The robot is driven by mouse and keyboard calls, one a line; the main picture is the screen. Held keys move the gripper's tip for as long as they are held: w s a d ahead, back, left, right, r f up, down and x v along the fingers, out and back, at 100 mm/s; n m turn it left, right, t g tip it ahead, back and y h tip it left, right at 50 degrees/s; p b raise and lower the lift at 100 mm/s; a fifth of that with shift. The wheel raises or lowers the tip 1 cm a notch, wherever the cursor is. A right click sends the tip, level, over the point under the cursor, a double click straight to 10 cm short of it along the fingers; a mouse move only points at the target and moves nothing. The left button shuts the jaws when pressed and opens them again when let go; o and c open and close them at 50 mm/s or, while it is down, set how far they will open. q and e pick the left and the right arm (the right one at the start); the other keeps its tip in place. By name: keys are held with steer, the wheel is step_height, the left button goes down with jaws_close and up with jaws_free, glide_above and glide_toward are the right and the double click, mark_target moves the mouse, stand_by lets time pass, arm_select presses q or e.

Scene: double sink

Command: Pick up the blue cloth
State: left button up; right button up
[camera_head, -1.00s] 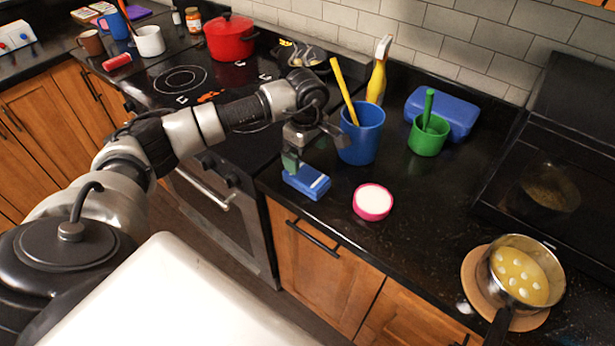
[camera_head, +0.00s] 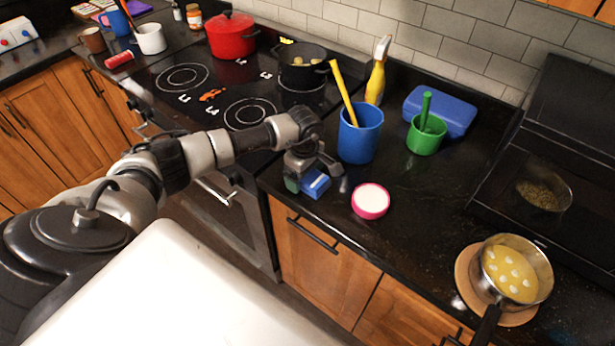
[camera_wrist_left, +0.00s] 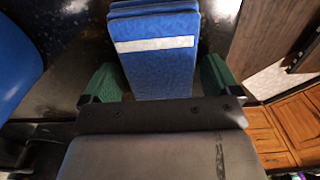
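The blue cloth (camera_head: 316,184) is a folded block with a white stripe, lying on the black counter near its front edge. In the left wrist view the cloth (camera_wrist_left: 158,62) lies between the two green-tipped fingers of my left gripper (camera_wrist_left: 158,82). The fingers are spread, one on each side, with a narrow gap visible beside the cloth. In the head view my left gripper (camera_head: 309,180) is down at the cloth and hides part of it. My right gripper is in neither view.
A blue cup (camera_head: 360,138) with a yellow handle stands behind and right of the cloth. A pink-and-white round dish (camera_head: 371,201) is to its right. A green cup (camera_head: 426,136), blue box (camera_head: 441,112) and yellow bottle (camera_head: 376,82) stand farther back. The stove (camera_head: 215,97) is left.

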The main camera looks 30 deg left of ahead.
arm_select(q)
steer(key=c, duration=0.8)
steer(key=shift+r, duration=0.15)
steer(key=shift+r, duration=0.2)
step_height(320, 180, up, 4)
steer(key=shift+w+d+f+b, duration=0.15)
steer(key=shift+f+b, duration=0.1)
steer(key=shift+b, duration=0.9)
steer(key=w+d+r+b, duration=0.1)
steer(key=d+r+b, duration=0.2)
steer(key=d+r, duration=0.4)
steer(key=d, duration=0.4)
steer(key=shift+w+d+b, duration=0.15)
steer(key=shift+w+b, duration=0.05)
steer(key=shift+b, duration=0.1)
